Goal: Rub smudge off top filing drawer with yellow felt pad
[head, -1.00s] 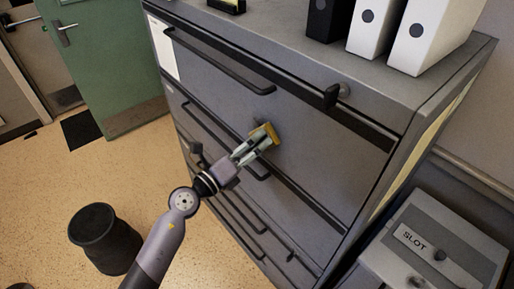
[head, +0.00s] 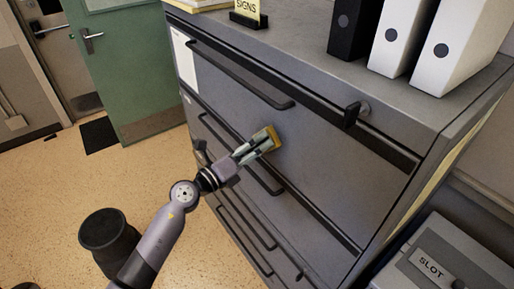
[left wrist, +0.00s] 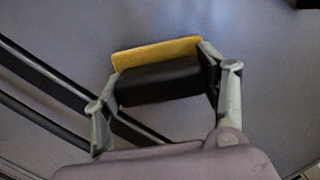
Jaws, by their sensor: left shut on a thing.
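The yellow felt pad (head: 276,139) is on a black backing block (left wrist: 160,86); its yellow edge (left wrist: 155,53) shows in the left wrist view. My left gripper (head: 262,143) is shut on the block, with a pale finger at each end. The pad is at the grey front of the top filing drawer (head: 330,160), below the right end of its long black handle (head: 240,75). It looks to be against the face, though exact contact is hard to tell. No smudge shows on the visible drawer front; the pad hides the patch behind it. My right gripper is out of view.
Binders (head: 400,40) and a small SIGNS holder (head: 249,15) stand on the cabinet top. A black lock knob (head: 352,114) juts from the front. A SLOT box (head: 440,262) stands at right, a dark bin (head: 108,240) at lower left.

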